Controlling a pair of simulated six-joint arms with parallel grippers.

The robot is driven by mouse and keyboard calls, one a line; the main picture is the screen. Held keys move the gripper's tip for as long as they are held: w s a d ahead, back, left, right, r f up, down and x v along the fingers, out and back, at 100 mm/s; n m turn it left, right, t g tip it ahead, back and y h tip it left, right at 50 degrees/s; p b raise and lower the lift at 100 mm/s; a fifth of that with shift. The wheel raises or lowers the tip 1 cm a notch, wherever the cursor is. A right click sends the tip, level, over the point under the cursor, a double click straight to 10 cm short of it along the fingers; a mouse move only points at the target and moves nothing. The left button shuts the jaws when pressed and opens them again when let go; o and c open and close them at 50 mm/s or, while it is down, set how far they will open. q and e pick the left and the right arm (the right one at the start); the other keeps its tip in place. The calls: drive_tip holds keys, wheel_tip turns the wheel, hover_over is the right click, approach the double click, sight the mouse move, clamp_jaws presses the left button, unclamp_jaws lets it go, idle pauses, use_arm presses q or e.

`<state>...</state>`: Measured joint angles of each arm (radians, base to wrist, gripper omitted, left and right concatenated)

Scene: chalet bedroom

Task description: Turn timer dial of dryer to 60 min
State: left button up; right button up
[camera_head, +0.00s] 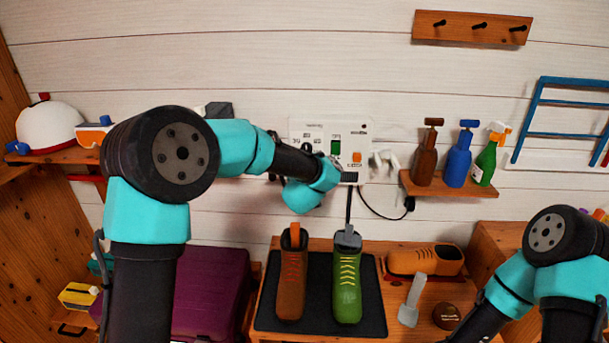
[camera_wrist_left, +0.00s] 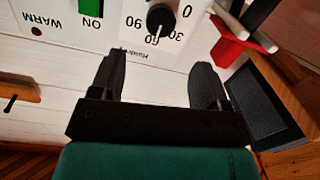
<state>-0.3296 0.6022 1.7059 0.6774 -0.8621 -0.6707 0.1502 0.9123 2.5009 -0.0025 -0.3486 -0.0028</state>
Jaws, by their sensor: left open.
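The white dryer control panel (camera_head: 345,128) is on the plank wall in the head view, partly covered by my left arm. In the left wrist view the panel (camera_wrist_left: 110,32) appears upside down, with a black timer dial (camera_wrist_left: 160,17) near the top edge. The dial's white pointer points down in that view, toward a label that looks like 60. The 90 is on its left and the 0 on its right. My left gripper (camera_wrist_left: 158,80) is open and empty, its two black fingers spread below the dial and apart from it. My right gripper is out of view.
A green button (camera_wrist_left: 91,7) is beside the dial. A shelf (camera_head: 445,188) with several spray bottles stands right of the panel. Below, a brown shoe (camera_head: 291,280) and a green shoe (camera_head: 347,285) stand on a dark mat (camera_head: 318,318). A red object (camera_wrist_left: 230,42) is right of the fingers.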

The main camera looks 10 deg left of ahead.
use_arm(q)
drive_tip(key=s+d, duration=0.1)
drive_tip(key=s, duration=0.7)
drive_tip(key=shift+r, duration=0.25)
drive_tip(key=shift+d+f, duration=0.1)
drive_tip(key=s+a+f+m+g+h, duration=0.1)
drive_tip(key=s+a+f+g+h, duration=0.2)
drive_tip(key=f, duration=1.1)
drive_tip(key=s+a+f+m+g+h, duration=0.1)
drive_tip(key=s+a+f+g, duration=0.3)
drive_tip(key=f, duration=1.1)
drive_tip(key=s+f+g, duration=0.1)
drive_tip(key=s+f, duration=0.2)
drive_tip(key=s+f+g+h, duration=0.1)
drive_tip(key=s+f+g, duration=0.1)
drive_tip(key=s+f, duration=0.1)
drive_tip(key=s+f+g, duration=0.1)
drive_tip(key=s+f, duration=0.3)
drive_tip(key=s, duration=0.1)
drive_tip(key=shift+s+a+g, duration=0.1)
drive_tip(key=shift+a+g, duration=0.2)
drive_tip(key=s+f+g+h, duration=0.1)
drive_tip(key=s+f+g, duration=0.1)
drive_tip(key=s, duration=0.5)
drive_tip(key=s+a+f+g, duration=0.1)
drive_tip(key=s+f+g, duration=0.1)
drive_tip(key=s+f, duration=0.2)
drive_tip(key=s, duration=0.2)
drive_tip(key=shift+s+f+g+h, duration=0.35)
drive_tip(key=shift+g+h, duration=0.05)
